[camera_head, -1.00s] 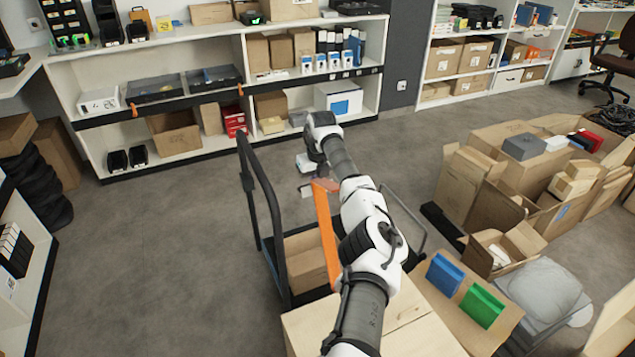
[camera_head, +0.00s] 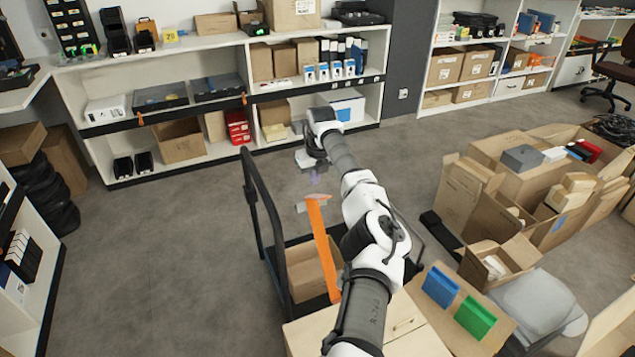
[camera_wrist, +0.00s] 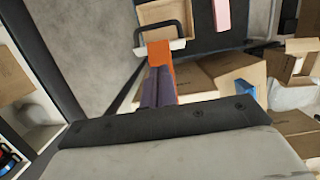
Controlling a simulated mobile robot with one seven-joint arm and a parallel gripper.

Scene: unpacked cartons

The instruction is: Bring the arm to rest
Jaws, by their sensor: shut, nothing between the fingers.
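My arm reaches up from the bottom of the head view over a cart, its wrist bent down at the far end. My gripper (camera_head: 315,179) hangs above the grey floor, beyond the cart. In the wrist view its purple fingers (camera_wrist: 157,88) are together, with nothing held between them. A long orange strip (camera_head: 323,250) with a greyish cross-piece at its top shows left of the arm in the head view. Orange also shows just past the fingertips in the wrist view (camera_wrist: 160,52). I cannot tell whether the fingers touch it.
The dark-framed cart (camera_head: 262,195) carries a cardboard box (camera_head: 303,272) below the arm. A blue block (camera_head: 440,287) and a green block (camera_head: 475,316) lie to the right. Open cartons (camera_head: 530,185) crowd the right. White shelving (camera_head: 110,147) lines the back. Floor at left is clear.

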